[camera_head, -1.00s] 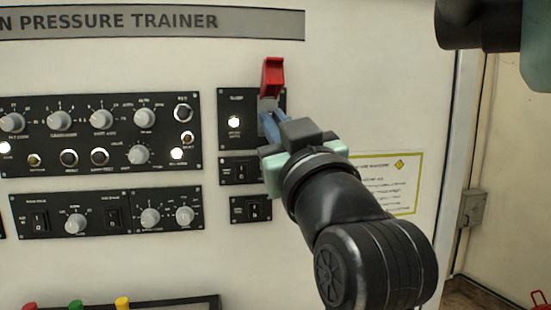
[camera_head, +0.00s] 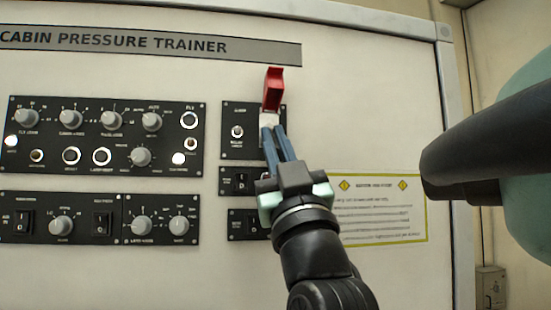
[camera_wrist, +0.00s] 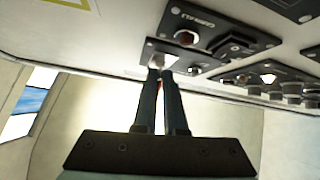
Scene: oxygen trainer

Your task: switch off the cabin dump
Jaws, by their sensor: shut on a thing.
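The guarded switch (camera_head: 269,119) sits on the right side of a small black panel (camera_head: 231,150), and its red guard (camera_head: 273,88) stands raised above it. My gripper (camera_head: 272,131) reaches up from below, with its blue fingers at the switch just under the guard. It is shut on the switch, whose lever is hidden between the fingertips. A small round lamp (camera_head: 237,131) left of the switch looks dull. In the wrist view, both fingertips (camera_wrist: 161,71) meet the panel at a pale switch base (camera_wrist: 165,60). The panel's small label is too blurred to read.
A large black panel (camera_head: 104,176) with several knobs and lamps is to the left. Two small switch panels lie just below the guarded switch, partly behind my gripper. A yellow-bordered notice (camera_head: 380,232) is at right.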

